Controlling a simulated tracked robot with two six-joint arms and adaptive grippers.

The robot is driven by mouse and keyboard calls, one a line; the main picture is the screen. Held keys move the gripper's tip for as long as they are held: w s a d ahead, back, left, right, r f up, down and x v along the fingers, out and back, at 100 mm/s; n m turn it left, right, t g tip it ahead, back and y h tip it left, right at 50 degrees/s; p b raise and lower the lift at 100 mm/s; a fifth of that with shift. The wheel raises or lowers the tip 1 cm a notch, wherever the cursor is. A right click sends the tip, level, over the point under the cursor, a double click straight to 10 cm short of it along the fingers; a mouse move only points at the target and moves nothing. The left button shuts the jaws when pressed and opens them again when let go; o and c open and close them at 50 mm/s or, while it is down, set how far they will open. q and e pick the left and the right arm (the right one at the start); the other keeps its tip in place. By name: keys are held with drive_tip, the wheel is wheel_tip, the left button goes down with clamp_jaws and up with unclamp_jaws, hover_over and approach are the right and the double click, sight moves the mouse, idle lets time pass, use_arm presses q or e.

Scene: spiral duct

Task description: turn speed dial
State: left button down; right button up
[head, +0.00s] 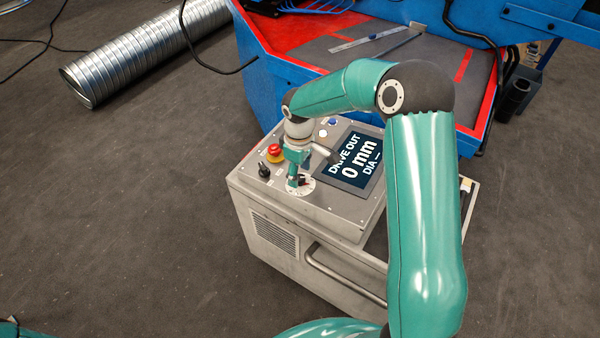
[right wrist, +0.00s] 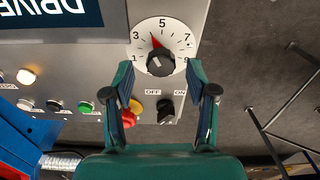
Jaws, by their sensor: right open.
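The speed dial (head: 301,187) is a round white scale on the sloping top of a grey control box. In the right wrist view the dial (right wrist: 160,32) shows odd numbers around a black knob (right wrist: 160,62). Its red pointer (right wrist: 155,42) points between 3 and 5, nearer 5. My right gripper (right wrist: 160,80) is open and empty, its fingertips apart on either side below the knob. In the head view the right gripper (head: 298,175) hangs over the dial and partly hides it. My left gripper is not in view.
On the control box (head: 300,262) a red emergency stop (head: 274,152) and a black OFF/ON switch (head: 264,172) sit close to the dial. The screen (head: 354,160) reads DRIVE OUT, 0 mm. A blue machine (head: 270,90) stands behind; a spiral duct (head: 140,55) lies at back left.

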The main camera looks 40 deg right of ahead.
drive_tip(key=shift+f, duration=0.75)
clamp_jaws()
drive_tip(key=shift+r, duration=0.1)
